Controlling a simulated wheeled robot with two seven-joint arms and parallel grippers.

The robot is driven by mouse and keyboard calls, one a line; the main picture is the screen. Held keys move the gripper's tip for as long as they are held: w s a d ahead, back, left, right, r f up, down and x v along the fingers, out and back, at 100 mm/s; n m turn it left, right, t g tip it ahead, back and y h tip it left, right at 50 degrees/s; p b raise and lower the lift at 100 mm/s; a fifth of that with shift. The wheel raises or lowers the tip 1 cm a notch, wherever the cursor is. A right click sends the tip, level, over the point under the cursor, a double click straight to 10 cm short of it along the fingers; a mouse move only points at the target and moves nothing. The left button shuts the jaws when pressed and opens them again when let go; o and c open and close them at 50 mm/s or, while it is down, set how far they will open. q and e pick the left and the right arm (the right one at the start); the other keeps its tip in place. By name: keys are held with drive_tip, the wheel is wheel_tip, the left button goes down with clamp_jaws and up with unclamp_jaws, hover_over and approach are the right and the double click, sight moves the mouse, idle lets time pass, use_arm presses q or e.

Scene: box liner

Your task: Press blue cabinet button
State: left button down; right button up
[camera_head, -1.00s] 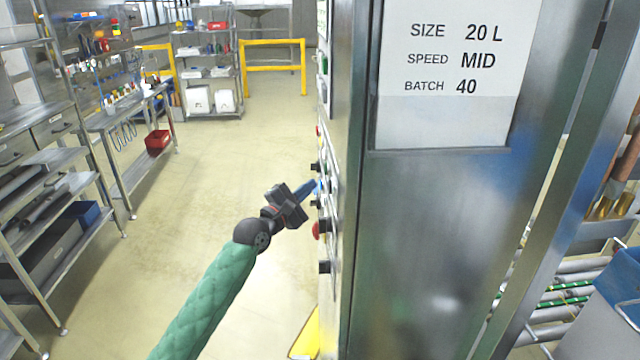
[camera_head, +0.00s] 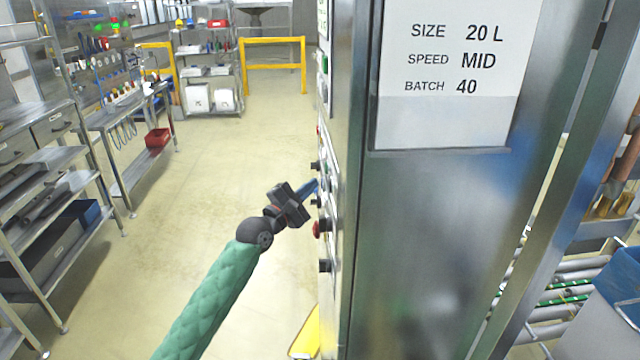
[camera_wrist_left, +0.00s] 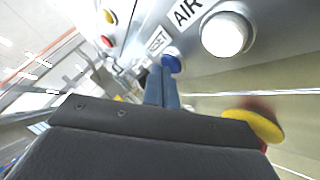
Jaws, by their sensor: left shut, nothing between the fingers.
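The steel cabinet (camera_head: 440,240) stands on the right in the head view, its button panel seen nearly edge-on. My left gripper (camera_head: 314,186) is shut and empty, its blue fingertips at the panel face. In the left wrist view the fingers (camera_wrist_left: 162,85) point at a round blue button (camera_wrist_left: 172,62) by a label reading "RESET". The tips overlap the button's edge in that view; I cannot tell whether they touch it. In the head view the blue button is hidden or too small to tell from the fingertips. My right gripper is in no view.
A white button (camera_wrist_left: 227,36) labelled "AIR" sits beside the blue one. Black knobs and a red button (camera_head: 318,229) protrude near the gripper. The floor (camera_head: 200,190) to the left is clear.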

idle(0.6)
use_arm(q)
drive_tip(key=shift+a, duration=0.65)
drive_tip(key=shift+a+b, duration=0.95)
drive_tip(key=shift+a, duration=1.6)
